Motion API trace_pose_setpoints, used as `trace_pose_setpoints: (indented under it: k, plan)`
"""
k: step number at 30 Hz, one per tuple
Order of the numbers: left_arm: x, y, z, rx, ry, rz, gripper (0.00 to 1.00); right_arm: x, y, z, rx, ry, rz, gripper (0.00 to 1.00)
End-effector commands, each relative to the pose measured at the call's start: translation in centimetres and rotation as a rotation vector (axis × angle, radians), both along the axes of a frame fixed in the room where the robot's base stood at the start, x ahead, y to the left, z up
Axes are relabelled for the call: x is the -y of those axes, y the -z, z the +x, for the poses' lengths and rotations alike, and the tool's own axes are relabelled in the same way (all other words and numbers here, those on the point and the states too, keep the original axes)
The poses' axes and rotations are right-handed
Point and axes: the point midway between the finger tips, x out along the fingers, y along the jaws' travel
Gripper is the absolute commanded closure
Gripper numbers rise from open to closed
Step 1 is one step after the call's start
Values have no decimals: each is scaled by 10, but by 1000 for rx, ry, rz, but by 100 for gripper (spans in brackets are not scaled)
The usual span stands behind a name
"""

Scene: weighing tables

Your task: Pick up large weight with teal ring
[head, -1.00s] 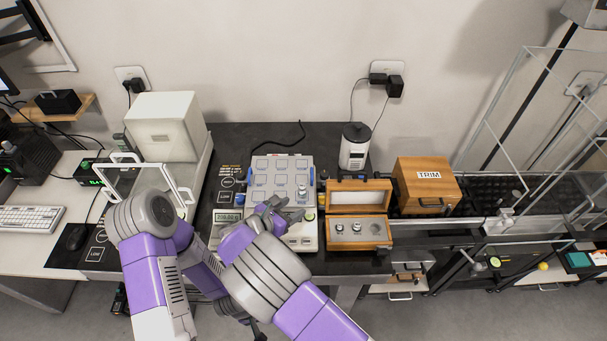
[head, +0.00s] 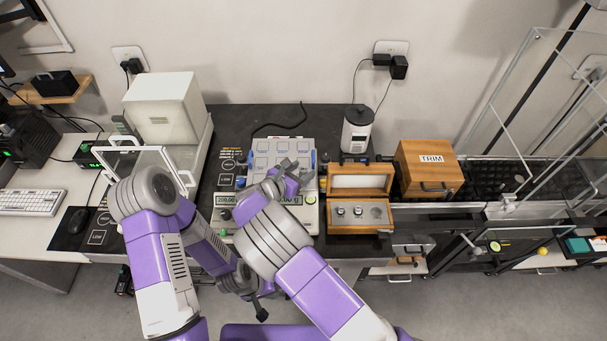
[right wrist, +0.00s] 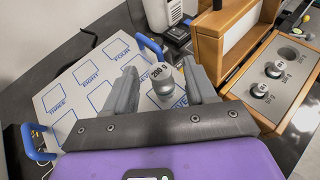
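A metal weight marked 200 g (right wrist: 162,80) stands on the numbered platform (right wrist: 75,105) of the scale, near its edge, in the right wrist view. No teal ring can be made out on it from this angle. My right gripper (right wrist: 162,88) is open, with one finger on each side of the weight and small gaps showing. In the head view my right gripper (head: 282,176) is over the front right part of the platform (head: 262,145) and hides the weight. My left gripper (head: 259,306) hangs low in front of the table; its fingers are too small to judge.
An open wooden case (head: 344,228) with two small weights and an empty hole stands right of the scale. A wooden TRIM box (head: 428,170) and a white-and-black canister (head: 357,135) are beyond it. A white balance (head: 165,110) stands at left.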

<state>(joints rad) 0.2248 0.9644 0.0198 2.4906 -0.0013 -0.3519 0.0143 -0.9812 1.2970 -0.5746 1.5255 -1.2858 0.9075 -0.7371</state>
Motion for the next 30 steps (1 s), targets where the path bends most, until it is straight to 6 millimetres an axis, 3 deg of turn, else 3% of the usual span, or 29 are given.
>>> trace_pose_setpoints:
  k: [1, 11, 22, 30]
  plan:
    - [0, 0, 0, 0, 0, 0, 100, 0, 0, 0, 0, 0, 0, 50]
    - [0, 0, 0, 0, 0, 0, 100, 0, 0, -1, -1, 1, 0, 100]
    - [0, -1, 0, 0, 0, 0, 100, 0, -6, 0, 1, 1, 1, 100]
    - [0, -7, 0, 0, 0, 0, 100, 0, -56, 0, 3, 2, 5, 100]
